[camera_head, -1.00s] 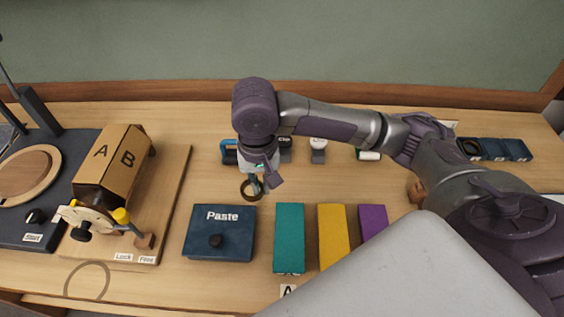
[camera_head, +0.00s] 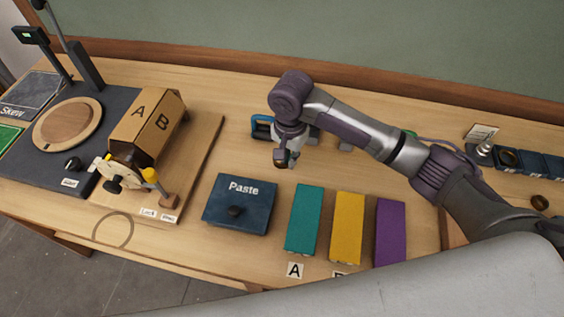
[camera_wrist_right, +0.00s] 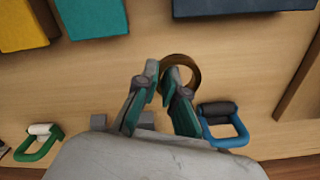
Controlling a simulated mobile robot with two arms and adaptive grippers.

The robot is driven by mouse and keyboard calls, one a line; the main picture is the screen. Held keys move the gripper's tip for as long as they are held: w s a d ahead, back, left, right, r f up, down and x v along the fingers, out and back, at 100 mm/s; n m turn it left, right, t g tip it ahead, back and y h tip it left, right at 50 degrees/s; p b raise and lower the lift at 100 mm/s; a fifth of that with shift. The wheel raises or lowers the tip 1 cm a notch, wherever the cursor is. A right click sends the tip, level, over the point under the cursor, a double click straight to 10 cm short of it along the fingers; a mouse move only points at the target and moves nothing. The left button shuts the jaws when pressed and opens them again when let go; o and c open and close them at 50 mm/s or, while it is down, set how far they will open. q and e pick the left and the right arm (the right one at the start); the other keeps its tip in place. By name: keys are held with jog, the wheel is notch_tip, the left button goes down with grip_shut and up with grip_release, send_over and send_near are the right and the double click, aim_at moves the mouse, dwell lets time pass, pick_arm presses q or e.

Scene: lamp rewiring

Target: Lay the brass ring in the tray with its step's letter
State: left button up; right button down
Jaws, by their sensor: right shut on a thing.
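My right gripper (camera_head: 284,162) hangs over the bench, behind the gap between the Paste box and the teal block. In the right wrist view my right gripper (camera_wrist_right: 161,74) is shut on the brass ring (camera_wrist_right: 184,61), which sticks out past the fingertips on one side. In the head view the ring is hard to make out at the fingers. The teal block (camera_head: 303,219), yellow block (camera_head: 346,228) and purple block (camera_head: 389,233) stand in a row, with a letter A card (camera_head: 294,270) before the teal one. Small dark blue trays (camera_head: 530,162) sit at the far right; no letters are readable on them.
The dark blue Paste box (camera_head: 240,205) lies left of the blocks. A wooden A/B box (camera_head: 146,122) stands on a board at left. A blue-handled tool (camera_wrist_right: 225,126) and a green-handled one (camera_wrist_right: 39,143) lie near my gripper. Another brass-coloured round piece (camera_head: 540,201) lies at right.

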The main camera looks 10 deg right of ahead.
aim_at(282, 172)
jog(key=shift+w+a+f, duration=0.75)
jog(key=shift+f+p, duration=0.5)
jog(key=shift+f, duration=1.4)
jog(key=shift+f, duration=0.1)
jog(key=c, duration=1.3)
grip_release()
jog(key=shift+o, duration=0.2)
